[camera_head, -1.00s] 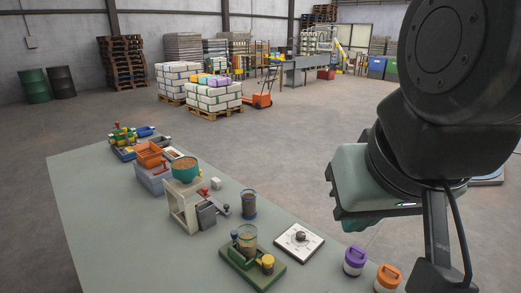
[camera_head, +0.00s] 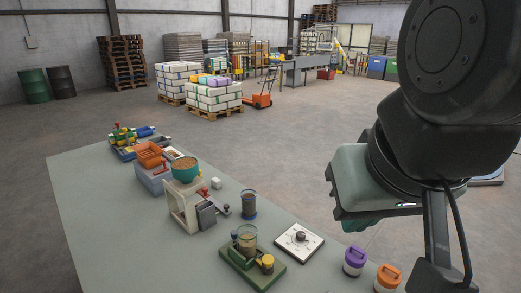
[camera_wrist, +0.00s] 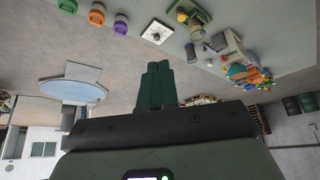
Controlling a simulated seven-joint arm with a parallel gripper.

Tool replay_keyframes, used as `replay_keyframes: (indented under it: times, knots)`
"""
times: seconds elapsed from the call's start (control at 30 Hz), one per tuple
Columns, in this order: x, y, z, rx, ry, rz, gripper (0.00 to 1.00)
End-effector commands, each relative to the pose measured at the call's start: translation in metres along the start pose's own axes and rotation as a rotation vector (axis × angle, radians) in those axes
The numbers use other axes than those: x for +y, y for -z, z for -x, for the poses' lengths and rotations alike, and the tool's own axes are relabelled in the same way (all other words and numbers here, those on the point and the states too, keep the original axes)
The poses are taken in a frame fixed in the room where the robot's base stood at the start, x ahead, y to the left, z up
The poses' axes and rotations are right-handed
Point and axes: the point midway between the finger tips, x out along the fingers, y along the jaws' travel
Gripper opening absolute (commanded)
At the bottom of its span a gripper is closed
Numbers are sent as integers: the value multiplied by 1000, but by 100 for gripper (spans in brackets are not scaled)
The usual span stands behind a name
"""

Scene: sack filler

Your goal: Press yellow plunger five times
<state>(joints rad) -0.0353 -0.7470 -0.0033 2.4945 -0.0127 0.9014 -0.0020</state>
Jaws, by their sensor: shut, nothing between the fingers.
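The yellow plunger (camera_head: 267,260) stands upright on the green base (camera_head: 247,270) near the front of the table. The plunger also shows small and upside down near the top of the wrist view (camera_wrist: 182,17). My gripper (camera_wrist: 158,68) is shut and empty, with its green fingers together. In the head view it hangs to the right of the table, well apart from the plunger, and its fingers are mostly hidden below its body.
A white dial panel (camera_head: 299,239), a purple-lidded jar (camera_head: 354,261) and an orange-lidded jar (camera_head: 388,278) stand to the right of the green base. A hopper stand with a teal bowl (camera_head: 187,169) and a blue-rimmed cup (camera_head: 249,204) are behind it. The table's front left (camera_head: 130,235) is clear.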

Motion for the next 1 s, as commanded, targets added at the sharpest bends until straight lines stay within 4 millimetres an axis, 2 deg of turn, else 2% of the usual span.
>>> replay_keyframes:
  times: [0.27, 0.47, 0.8, 1.0]
  knots:
    - [-1, 0, -1, -5, 5, -3, 0]
    - [-19, 9, -20, -81, 103, -74, 0]
    - [-76, 50, -89, -303, 408, -424, 0]
    - [-95, 78, -142, -395, 527, -692, 0]
